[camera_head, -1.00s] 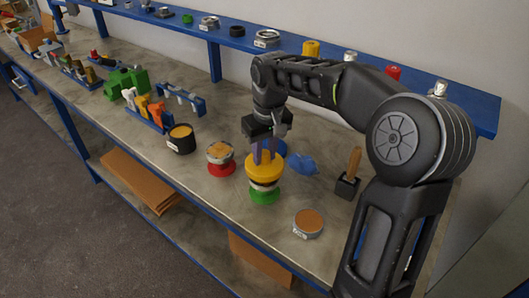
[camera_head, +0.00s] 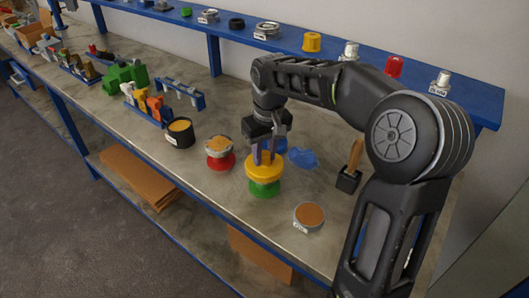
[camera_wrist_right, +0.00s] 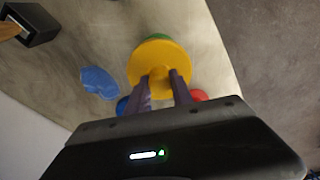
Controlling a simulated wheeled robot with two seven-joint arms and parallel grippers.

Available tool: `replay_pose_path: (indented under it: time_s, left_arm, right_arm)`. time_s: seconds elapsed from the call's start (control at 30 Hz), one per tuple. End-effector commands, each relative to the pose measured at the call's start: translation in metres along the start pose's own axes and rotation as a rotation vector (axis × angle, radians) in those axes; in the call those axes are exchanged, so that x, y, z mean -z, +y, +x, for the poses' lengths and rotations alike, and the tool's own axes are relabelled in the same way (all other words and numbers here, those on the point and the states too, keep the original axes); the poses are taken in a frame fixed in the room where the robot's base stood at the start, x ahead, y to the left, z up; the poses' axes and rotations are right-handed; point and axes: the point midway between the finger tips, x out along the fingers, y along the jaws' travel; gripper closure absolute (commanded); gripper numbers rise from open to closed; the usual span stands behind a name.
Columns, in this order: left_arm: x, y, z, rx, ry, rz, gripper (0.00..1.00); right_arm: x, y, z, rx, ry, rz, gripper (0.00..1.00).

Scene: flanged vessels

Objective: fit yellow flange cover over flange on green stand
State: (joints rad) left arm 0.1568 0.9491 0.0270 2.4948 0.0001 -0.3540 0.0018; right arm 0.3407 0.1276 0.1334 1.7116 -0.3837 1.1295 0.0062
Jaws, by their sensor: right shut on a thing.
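The yellow flange cover (camera_head: 264,171) sits low over the green stand (camera_head: 264,191). The flange between them is now almost wholly hidden, and I cannot tell whether the cover is fully seated. My right gripper (camera_head: 264,157) comes down from above and is shut on the yellow cover. In the right wrist view the cover (camera_wrist_right: 158,58) is at the tips of my fingers (camera_wrist_right: 161,82), with a sliver of the green stand (camera_wrist_right: 155,38) behind it. My left gripper is not in view.
A red stand (camera_head: 221,164) with a flanged vessel is close to the left. A black cup (camera_head: 180,140) is farther left. A round tan-topped vessel (camera_head: 309,216) is front right. A blue cloth (camera_head: 303,158) and a black tool holder (camera_head: 347,181) are to the right.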

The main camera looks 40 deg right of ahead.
Motion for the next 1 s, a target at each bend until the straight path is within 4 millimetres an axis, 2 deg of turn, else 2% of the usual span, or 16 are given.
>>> replay_pose_path:
  time_s: [0.5,0.53,0.83,1.0]
  left_arm:
    - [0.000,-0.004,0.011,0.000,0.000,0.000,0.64]
    - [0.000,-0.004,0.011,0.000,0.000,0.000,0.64]
    - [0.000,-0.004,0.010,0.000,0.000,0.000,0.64]
    - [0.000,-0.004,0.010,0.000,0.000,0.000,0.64]
  right_arm:
    - [-0.002,0.000,0.017,0.000,0.000,0.000,1.00]
    - [-0.002,0.000,0.016,0.000,0.000,0.000,0.72]
    - [-0.002,0.000,0.015,0.000,0.000,0.000,0.47]
    - [-0.002,0.000,0.015,0.000,0.000,0.000,0.47]
